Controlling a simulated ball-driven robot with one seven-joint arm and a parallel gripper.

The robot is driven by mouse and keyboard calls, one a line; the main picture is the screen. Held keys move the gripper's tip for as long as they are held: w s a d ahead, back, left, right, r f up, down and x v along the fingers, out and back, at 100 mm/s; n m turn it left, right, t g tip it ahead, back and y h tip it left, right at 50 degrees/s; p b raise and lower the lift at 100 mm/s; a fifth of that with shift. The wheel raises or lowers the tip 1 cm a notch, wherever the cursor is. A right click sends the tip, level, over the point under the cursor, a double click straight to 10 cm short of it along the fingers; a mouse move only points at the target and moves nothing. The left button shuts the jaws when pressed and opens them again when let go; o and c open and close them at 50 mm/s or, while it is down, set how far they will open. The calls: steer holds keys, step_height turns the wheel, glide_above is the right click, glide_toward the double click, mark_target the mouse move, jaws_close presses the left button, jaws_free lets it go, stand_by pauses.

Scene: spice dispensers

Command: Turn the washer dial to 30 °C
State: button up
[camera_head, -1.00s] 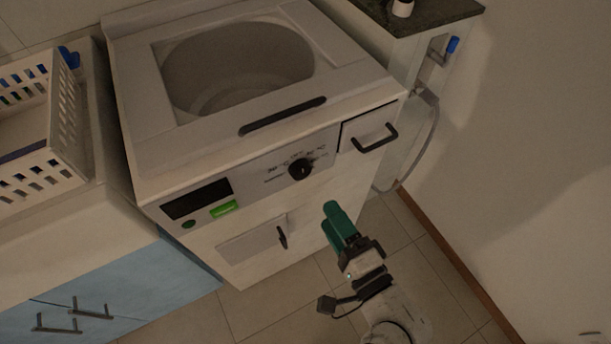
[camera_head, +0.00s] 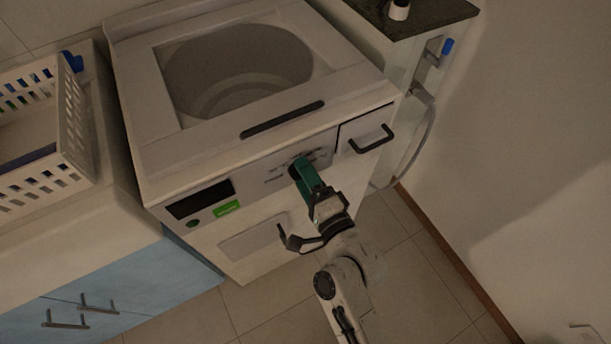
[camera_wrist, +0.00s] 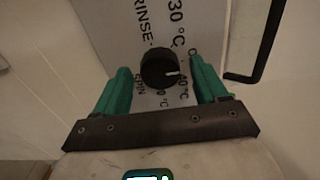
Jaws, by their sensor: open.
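The black round washer dial (camera_wrist: 157,66) sits on the light control panel (camera_wrist: 105,25). In the wrist view its white pointer line faces right and slightly down, towards the side with the 40 °C mark (camera_wrist: 183,86). The 30 °C mark (camera_wrist: 177,22) is printed above the dial in that view, beside RINSE. My gripper (camera_wrist: 160,66) is open, with one green finger on each side of the dial and a visible gap to each. In the head view my gripper (camera_head: 301,172) is at the front panel and hides most of the dial.
The washer's top opening (camera_head: 240,70) is behind the panel. A drawer with a black handle (camera_head: 372,139) is right of the dial. A dark display (camera_head: 200,198) and green button (camera_head: 226,208) are left. A white basket (camera_head: 75,140) stands far left.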

steer(key=shift+c, duration=0.3)
steer(key=c, duration=1)
steer(key=shift+n, duration=0.4)
steer(key=shift+f+n+b, duration=0.1)
steer(key=shift+n+b, duration=1.9)
steer(key=shift+n, duration=2.5)
steer(key=o, duration=1.1)
steer(key=shift+c, duration=0.2)
